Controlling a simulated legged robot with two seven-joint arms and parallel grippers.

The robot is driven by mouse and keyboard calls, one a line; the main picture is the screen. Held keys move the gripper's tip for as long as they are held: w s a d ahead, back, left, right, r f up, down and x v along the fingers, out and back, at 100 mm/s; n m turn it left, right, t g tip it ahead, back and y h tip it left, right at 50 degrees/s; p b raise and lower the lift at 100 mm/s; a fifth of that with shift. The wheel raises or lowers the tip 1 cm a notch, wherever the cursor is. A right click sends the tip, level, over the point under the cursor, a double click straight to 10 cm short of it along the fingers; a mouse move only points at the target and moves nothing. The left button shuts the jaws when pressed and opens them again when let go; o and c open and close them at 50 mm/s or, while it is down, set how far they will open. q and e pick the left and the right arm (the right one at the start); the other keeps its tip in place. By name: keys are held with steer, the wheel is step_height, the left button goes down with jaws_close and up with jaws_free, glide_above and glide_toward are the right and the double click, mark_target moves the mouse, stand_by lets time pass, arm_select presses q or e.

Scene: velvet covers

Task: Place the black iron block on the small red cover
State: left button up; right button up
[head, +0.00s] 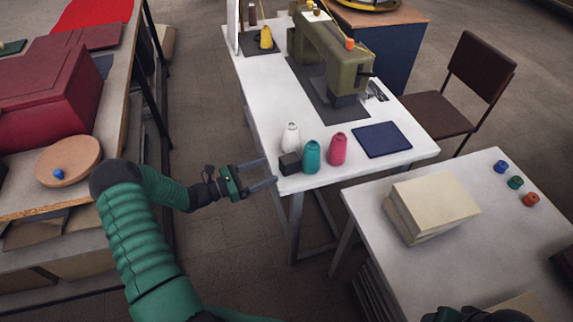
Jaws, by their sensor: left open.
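The black iron block (290,163) is a small dark box on the near left corner of the white sewing table, beside a teal thread cone. My left gripper (271,171) is open and empty, just left of the block in the picture, with its two fingers pointing toward it. I cannot tell whether they touch it. A flat dark red cover (100,37) lies at the far left on the workbench; whether it is the small red cover is unclear. My right gripper does not clearly show; only a dark part, likely my right arm, is at the bottom edge.
White (291,137), teal (311,158) and pink (338,149) cones stand close to the block. A blue square cover (382,137) and a sewing machine (328,58) share the table (262,84). A chair (470,85) stands right.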

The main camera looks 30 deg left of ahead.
mark_target(282, 167)
arm_select(q)
steer(key=w+d, duration=0.2)
steer(key=w+d+r, duration=0.1)
steer(key=w+d, duration=0.1)
steer(key=d, duration=0.1)
steer(key=shift+w+r, duration=0.2)
steer(key=shift+w+d, duration=0.15)
steer(key=shift+w, duration=0.5)
steer(key=shift+w+d, duration=0.15)
steer(key=shift+w, duration=0.45)
steer(key=shift+w+a+f, duration=0.15)
steer(key=shift+a+f, duration=0.05)
steer(key=shift+a, duration=0.35)
steer(key=shift+d+r, duration=0.15)
steer(key=shift+d, duration=0.4)
steer(key=c, duration=1)
steer(key=shift+a, duration=0.1)
jaws_close()
steer(key=shift+a, duration=0.15)
arm_select(e)
steer(key=shift+s+d+f, duration=0.1)
steer(key=shift+d+f, duration=0.1)
steer(key=shift+d, duration=0.5)
